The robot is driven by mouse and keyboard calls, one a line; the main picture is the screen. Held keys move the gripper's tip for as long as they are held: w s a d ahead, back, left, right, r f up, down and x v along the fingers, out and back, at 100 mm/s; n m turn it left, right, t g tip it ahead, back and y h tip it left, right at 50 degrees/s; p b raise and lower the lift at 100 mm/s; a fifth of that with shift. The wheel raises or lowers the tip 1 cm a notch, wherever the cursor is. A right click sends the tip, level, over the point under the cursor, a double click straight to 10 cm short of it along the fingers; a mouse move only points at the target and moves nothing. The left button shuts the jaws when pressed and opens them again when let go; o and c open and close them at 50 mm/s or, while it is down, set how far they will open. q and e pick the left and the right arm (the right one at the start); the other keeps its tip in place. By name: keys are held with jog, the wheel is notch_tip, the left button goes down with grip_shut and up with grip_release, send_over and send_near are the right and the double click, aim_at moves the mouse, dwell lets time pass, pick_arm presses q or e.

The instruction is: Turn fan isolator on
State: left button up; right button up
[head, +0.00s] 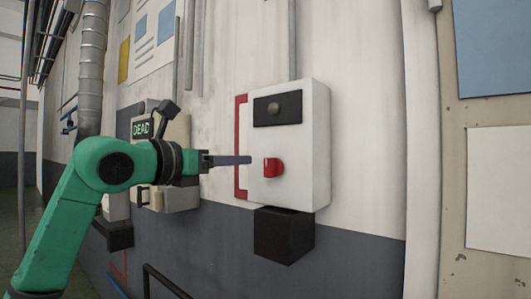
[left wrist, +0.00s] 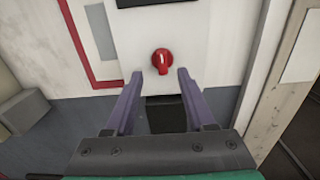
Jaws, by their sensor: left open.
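The fan isolator is a white wall box (head: 313,145) with a red rotary knob (head: 272,167) low on its front. In the left wrist view the knob (left wrist: 163,62) shows a short white mark that stands near upright. My left gripper (head: 249,160) reaches in from the left, its purple fingers just left of the knob in the head view. In the left wrist view my left gripper (left wrist: 157,73) is open, with the knob beyond and between the fingertips. Nothing is between the fingers. My right gripper is not in view.
A black panel with a round grey button (head: 278,109) sits above the knob. A black box (head: 284,235) hangs below. To the left are a "DEAD" sign (head: 142,128), a beige box and a black rail (head: 165,282). Posters hang on the walls.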

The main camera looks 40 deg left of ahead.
aim_at(266, 159)
pick_arm(q)
jog(key=w+p, duration=0.2)
jog(key=w, duration=0.1)
jog(key=w+p, duration=0.2)
jog(key=w, duration=0.2)
jog(key=w+p, duration=0.3)
jog(key=shift+w+d+r, duration=0.1)
jog(key=shift+w+r, duration=0.1)
jog(key=shift+r, duration=0.05)
jog(key=shift+w+f, duration=0.15)
jog(key=shift+f, duration=0.15)
grip_shut()
